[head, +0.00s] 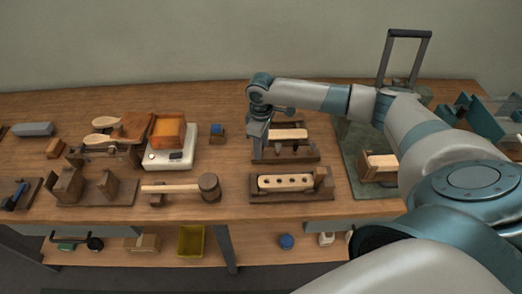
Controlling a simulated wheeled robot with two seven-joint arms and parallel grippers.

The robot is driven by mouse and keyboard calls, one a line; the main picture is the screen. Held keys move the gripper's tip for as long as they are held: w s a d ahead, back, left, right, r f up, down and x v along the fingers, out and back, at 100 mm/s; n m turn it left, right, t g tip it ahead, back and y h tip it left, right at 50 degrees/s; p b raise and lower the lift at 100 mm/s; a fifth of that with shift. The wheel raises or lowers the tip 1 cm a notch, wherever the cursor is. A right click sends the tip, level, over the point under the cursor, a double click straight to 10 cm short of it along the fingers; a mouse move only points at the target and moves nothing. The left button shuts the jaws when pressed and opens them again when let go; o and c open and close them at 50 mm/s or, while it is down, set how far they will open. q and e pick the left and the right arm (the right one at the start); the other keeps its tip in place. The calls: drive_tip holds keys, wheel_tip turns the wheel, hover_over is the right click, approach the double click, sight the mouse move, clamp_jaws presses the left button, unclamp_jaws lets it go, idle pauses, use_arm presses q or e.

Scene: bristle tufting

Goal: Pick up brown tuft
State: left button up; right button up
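My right gripper (258,152) points down at the left end of a wooden rack (290,158) near the middle of the bench. Its fingers look close together, but the gap between them is too small to judge. Small dark and greyish bits show in the rack, just right of the gripper. They may be tufts, but I cannot tell which is brown. My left gripper is not in view.
A mallet (208,187) lies left of the holder. A white scale (170,160) with an orange-filled tray (168,130) stands behind it. A small blue-topped object (217,131) is left of the gripper. A green mat (362,150) with a metal-handled frame (408,34) is at right.

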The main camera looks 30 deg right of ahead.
drive_tip(key=shift+f, duration=0.1)
drive_tip(key=shift+c, duration=0.6)
clamp_jaws()
drive_tip(key=shift+w+r+b, duration=0.1)
drive_tip(key=shift+r+b, duration=0.35)
drive_tip(key=shift+r, duration=0.4)
wheel_tip(320, 180, up, 2)
drive_tip(key=shift+r+b, duration=0.25)
drive_tip(key=shift+b, duration=0.25)
drive_tip(key=s+d+r+b, duration=0.2)
drive_tip(key=s+d+r, duration=0.5)
drive_tip(key=s, duration=0.1)
drive_tip(key=shift+s+d+b, duration=0.4)
